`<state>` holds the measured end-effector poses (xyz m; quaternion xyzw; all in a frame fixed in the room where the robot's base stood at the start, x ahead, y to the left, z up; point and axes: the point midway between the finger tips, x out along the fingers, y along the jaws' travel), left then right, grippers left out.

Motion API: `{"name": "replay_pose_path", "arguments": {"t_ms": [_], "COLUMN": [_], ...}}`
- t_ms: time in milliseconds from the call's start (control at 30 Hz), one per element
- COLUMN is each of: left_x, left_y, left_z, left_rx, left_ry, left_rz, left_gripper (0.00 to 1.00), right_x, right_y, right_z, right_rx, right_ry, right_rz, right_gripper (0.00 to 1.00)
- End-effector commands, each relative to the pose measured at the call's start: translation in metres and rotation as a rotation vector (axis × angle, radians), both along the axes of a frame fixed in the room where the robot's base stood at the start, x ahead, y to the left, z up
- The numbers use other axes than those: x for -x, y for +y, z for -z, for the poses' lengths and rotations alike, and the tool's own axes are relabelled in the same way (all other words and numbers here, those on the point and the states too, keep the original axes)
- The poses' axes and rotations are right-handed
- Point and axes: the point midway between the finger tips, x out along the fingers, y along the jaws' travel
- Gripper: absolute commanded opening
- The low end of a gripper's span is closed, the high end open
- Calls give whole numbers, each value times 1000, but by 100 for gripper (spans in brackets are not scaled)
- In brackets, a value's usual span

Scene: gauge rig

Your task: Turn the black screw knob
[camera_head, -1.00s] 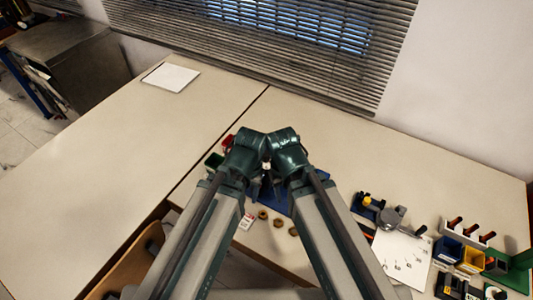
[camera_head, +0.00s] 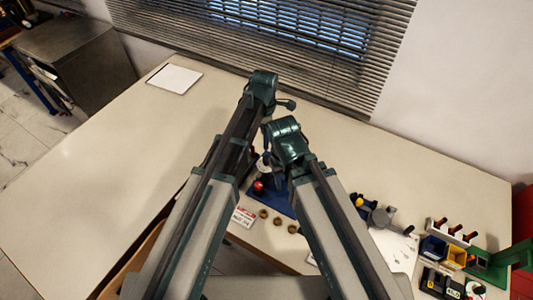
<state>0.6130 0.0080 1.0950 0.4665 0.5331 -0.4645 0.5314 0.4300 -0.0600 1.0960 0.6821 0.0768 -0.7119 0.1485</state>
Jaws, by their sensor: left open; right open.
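A rig on a blue base (camera_head: 277,201) stands on the table, largely behind my arms. A red round part (camera_head: 258,187) and a pale round part show on it. I cannot make out the black screw knob; my arms cover much of the rig. My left gripper (camera_head: 287,104) is open, at the end of the extended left arm, beyond the rig in the picture. My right gripper (camera_head: 267,156) is open, small and partly hidden by its own wrist, close to the rig in the picture. I cannot tell whether it touches anything.
Several brass rings (camera_head: 278,222) and a red-and-white card (camera_head: 243,217) lie near the front edge. A grey device with a yellow knob (camera_head: 358,200), blue and yellow bins (camera_head: 455,254) and a white rack (camera_head: 450,232) stand right. The table's left part is clear except a white sheet (camera_head: 173,79).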

Motion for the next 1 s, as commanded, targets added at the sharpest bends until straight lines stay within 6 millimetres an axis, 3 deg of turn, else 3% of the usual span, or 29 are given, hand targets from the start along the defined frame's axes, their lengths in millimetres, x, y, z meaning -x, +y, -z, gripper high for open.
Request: {"name": "replay_pose_path", "arguments": {"t_ms": [200,533,1000], "left_x": [-10,-9,-9], "left_y": [-6,-6,-6], "left_z": [-4,5,63], "left_rx": [4,4,4], "left_ry": [0,0,0], "left_rz": [-127,-130,-128], "left_gripper": [70,70,70], "right_x": [0,0,0], "right_y": [0,0,0], "right_z": [-4,5,63], "right_rx": [0,0,3], "right_ry": [0,0,0], "right_rz": [1,-1,-13], "right_gripper": [50,50,50]}}
